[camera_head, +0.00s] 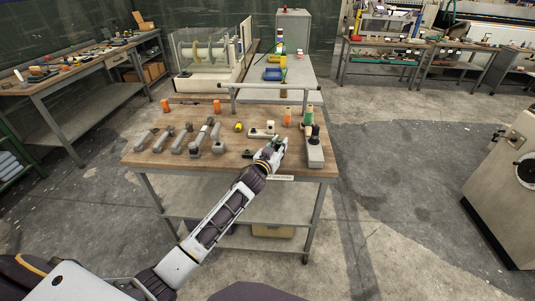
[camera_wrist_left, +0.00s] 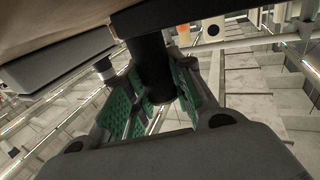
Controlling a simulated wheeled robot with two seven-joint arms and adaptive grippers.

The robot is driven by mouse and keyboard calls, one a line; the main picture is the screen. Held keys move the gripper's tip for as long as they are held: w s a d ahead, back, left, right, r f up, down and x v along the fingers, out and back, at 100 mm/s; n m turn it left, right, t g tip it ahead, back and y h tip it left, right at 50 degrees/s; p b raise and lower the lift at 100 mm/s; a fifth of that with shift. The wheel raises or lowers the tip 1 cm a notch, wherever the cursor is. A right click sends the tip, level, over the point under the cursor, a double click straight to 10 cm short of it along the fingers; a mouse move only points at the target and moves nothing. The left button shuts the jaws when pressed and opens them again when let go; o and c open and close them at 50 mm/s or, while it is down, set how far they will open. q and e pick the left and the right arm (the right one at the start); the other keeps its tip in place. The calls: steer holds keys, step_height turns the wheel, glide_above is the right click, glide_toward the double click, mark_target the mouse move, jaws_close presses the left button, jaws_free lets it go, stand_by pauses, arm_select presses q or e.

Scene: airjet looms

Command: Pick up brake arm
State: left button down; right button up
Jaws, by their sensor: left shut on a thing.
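My left gripper (camera_head: 279,147) is at the front right of the wooden-topped workbench (camera_head: 228,170). In the left wrist view its green-padded fingers (camera_wrist_left: 153,98) are shut on a black cylindrical part (camera_wrist_left: 152,60). This part appears to belong to the brake arm; its far end joins a dark flat piece and most of its shape is hidden. In the head view the gripper covers the held part, so I cannot tell whether it is clear of the bench top. My right gripper is not in view.
A grey block (camera_head: 315,155) with a dark knob stands just right of the gripper. Several grey metal parts (camera_head: 194,147) lie on the left of the bench, with a yellow piece (camera_head: 238,127) near the middle. Orange pieces (camera_head: 217,105) stand at the back.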

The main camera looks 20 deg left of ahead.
arm_select(q)
steer(key=shift+r, duration=0.1)
steer(key=shift+r, duration=0.85)
step_height(320, 180, up, 8)
steer(key=shift+r+p, duration=0.1)
steer(key=shift+p, duration=0.5)
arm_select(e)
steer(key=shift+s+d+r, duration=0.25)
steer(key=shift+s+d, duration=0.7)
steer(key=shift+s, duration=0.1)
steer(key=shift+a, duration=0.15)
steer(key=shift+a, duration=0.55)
arm_select(q)
steer(key=shift+r, duration=0.15)
